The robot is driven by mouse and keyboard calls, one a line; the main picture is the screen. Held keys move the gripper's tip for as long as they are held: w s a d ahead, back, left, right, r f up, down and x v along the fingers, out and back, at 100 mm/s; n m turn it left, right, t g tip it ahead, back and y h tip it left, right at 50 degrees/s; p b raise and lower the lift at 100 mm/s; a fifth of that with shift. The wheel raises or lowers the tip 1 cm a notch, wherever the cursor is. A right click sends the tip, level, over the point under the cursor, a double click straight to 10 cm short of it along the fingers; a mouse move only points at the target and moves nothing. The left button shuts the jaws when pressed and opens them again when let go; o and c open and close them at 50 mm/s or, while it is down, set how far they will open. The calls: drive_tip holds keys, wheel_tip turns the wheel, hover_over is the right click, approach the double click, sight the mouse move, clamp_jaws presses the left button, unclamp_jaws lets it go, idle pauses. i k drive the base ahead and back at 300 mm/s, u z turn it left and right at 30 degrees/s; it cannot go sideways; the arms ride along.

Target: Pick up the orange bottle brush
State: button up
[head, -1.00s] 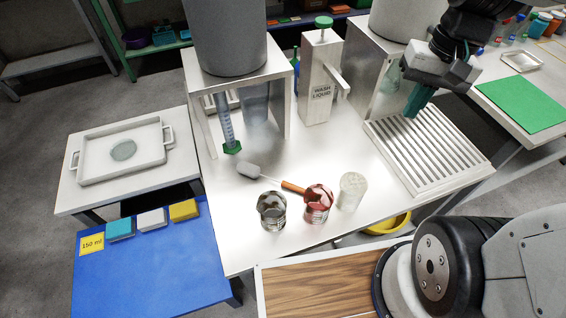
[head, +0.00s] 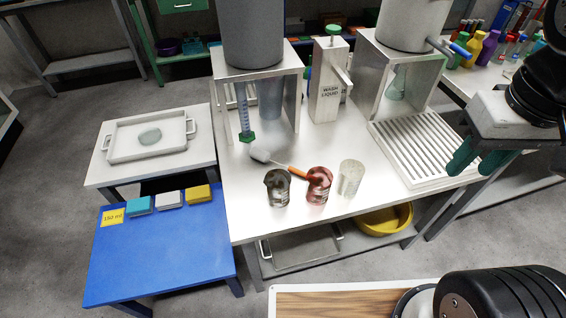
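The orange bottle brush (head: 298,171) lies on the white table (head: 246,211), with its orange handle to the right and its pale grey head (head: 260,154) to the left. The handle's end is behind or against the top of a red can (head: 319,187); I cannot tell whether they touch. My gripper (head: 481,157) is at the right, over the right end of the ribbed drying rack, well apart from the brush. Its two green fingers are spread with a gap between them and nothing visible in it.
The wash liquid dispenser (head: 327,85) and two raised tanks stand behind. A ribbed rack (head: 425,150) is at right. The tabletop left of the cans is clear.

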sight(264, 157)
drive_tip(key=z, duration=0.95)
drive_tip(key=i, duration=0.65)
drive_tip(key=u, duration=2)
